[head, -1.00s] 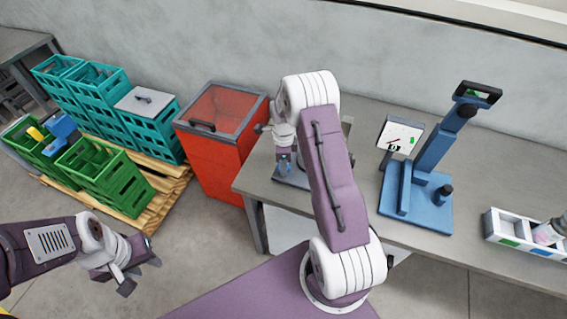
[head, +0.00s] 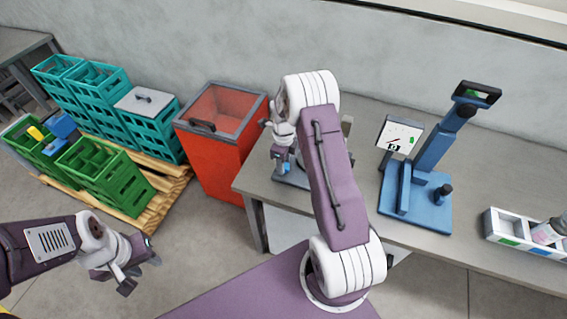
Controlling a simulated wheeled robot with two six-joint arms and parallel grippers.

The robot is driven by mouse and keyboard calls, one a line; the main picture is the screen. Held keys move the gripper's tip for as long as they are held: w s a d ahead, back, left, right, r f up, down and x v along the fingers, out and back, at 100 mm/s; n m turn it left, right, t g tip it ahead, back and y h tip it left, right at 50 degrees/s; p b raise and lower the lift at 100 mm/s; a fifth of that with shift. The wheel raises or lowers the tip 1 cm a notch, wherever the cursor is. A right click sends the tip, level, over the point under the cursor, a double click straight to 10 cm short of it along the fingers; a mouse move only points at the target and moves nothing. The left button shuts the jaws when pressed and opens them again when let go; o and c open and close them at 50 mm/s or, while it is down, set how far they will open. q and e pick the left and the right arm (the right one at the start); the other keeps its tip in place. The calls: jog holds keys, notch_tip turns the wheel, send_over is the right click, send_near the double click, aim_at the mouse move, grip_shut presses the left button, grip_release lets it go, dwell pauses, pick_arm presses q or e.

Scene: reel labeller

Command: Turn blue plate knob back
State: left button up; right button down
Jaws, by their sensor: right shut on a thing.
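A dark grey plate (head: 290,181) lies on the table's left part, partly hidden behind my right arm. A small blue knob (head: 285,168) shows on it at my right gripper (head: 283,163), which points down and is shut on the knob. The fingertips are small and partly hidden here. My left gripper (head: 140,274) is open and empty, low on the left over the floor, far from the plate.
A white tray (head: 507,243) holds a bottle further right. A red bin (head: 212,165) stands close to the table's left edge. Green crates (head: 108,180) are on a pallet.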

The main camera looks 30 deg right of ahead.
jog(key=shift+w, duration=0.1)
jog(key=c, duration=0.8)
grip_release()
jog(key=shift+c, duration=0.2)
notch_tip(320, 180, up, 9)
jog(key=b, duration=0.1)
